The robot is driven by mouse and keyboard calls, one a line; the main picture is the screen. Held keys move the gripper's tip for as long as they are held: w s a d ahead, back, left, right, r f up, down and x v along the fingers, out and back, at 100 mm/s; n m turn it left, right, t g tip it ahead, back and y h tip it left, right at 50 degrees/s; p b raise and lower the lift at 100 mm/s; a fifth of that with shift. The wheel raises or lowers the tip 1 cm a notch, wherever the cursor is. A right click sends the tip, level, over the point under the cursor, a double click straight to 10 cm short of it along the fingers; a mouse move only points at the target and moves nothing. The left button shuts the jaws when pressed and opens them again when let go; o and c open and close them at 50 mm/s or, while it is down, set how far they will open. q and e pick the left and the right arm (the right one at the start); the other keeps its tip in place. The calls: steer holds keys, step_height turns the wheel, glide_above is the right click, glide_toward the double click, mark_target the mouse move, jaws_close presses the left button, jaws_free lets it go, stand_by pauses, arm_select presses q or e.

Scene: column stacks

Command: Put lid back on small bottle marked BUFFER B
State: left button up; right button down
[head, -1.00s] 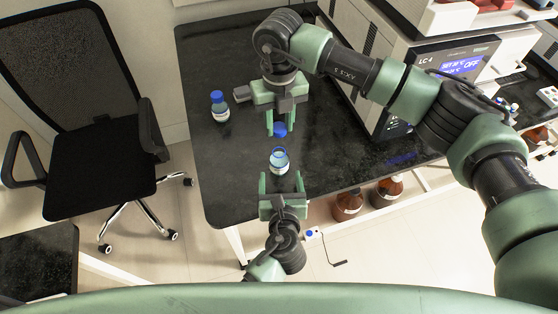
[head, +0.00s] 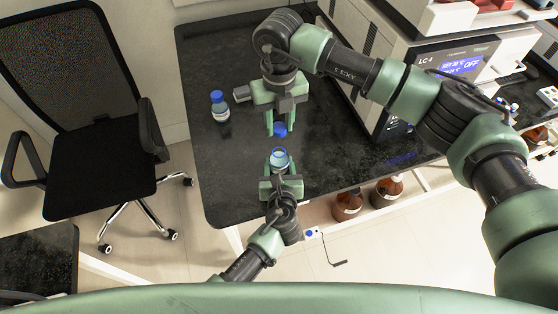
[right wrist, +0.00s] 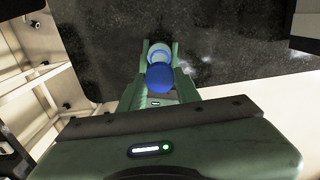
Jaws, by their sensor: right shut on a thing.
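A small open clear bottle (head: 280,161) with bluish contents stands upright near the front of the dark bench. Its open mouth also shows in the right wrist view (right wrist: 158,51). Its marking is too small to read. My right gripper (head: 281,131) is shut on a blue lid (head: 280,130), just behind the bottle in the head view. The lid also shows in the right wrist view (right wrist: 160,78), apart from the bottle's mouth. My left gripper (head: 280,166) is at the bottle from the front, its fingers open on either side of it; their contact is unclear.
A second bottle with a blue cap (head: 219,106) stands to the left, beside a small grey object (head: 242,94). The LC instrument (head: 455,65) stands at the right of the bench (head: 235,180). Brown bottles (head: 347,205) are below the bench. A chair (head: 95,165) is at left.

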arm_select(q)
jaws_close()
arm_select(e)
glide_above(279, 159)
steer(key=w, duration=0.2)
steer(key=shift+s+f, duration=0.15)
steer(key=shift+f, duration=1.1)
steer(key=shift+s+f, duration=0.1)
steer(key=shift+f, duration=1.15)
steer(key=shift+f, duration=0.1)
steer(key=shift+f, duration=0.8)
steer(key=shift+f, duration=0.55)
